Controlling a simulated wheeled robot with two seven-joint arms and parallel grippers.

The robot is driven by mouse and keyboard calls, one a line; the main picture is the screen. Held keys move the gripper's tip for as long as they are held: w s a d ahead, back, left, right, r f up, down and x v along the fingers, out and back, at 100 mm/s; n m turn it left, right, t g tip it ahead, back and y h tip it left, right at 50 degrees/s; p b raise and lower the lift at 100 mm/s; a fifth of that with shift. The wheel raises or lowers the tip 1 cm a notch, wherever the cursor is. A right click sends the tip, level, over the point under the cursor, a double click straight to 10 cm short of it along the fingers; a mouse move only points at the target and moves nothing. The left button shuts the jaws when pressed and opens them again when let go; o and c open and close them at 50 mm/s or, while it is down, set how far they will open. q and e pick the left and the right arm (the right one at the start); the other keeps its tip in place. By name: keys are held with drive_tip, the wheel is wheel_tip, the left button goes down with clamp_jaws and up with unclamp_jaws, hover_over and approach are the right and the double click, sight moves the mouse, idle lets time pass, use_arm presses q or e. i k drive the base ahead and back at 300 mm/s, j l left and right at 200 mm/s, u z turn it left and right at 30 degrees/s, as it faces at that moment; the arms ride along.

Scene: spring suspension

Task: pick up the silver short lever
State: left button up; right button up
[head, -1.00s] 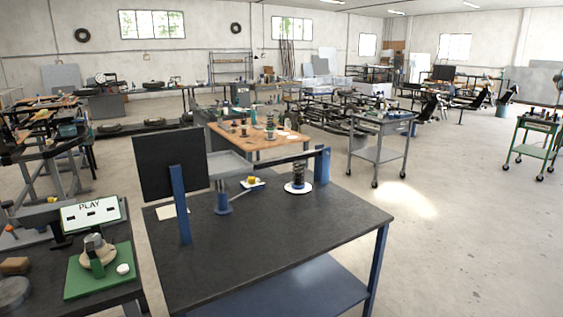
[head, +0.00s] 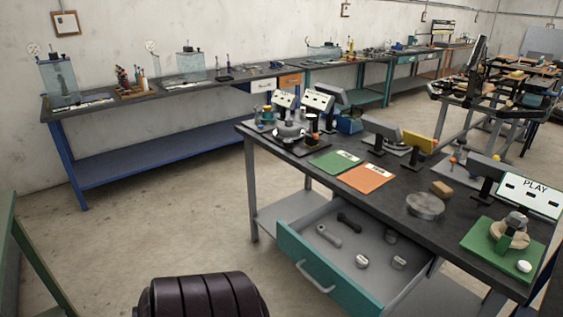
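A silver lever (head: 328,236) lies flat in an open drawer (head: 318,290) with a teal front, under the dark workbench. It is short, with rounded ends. A black lever (head: 349,222) lies beside it, farther back in the drawer. Neither of my grippers is in view, so whether they are open or shut does not show.
Small metal cylinders (head: 362,261) lie in the drawer's right part. The workbench top (head: 385,208) holds green and orange cards, a clear disc and a green board (head: 480,252). Open floor (head: 215,230) lies left of the drawer. A long bench (head: 190,92) lines the wall.

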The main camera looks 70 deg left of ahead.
sight(321, 229)
drive_tip(key=u, duration=1.75)
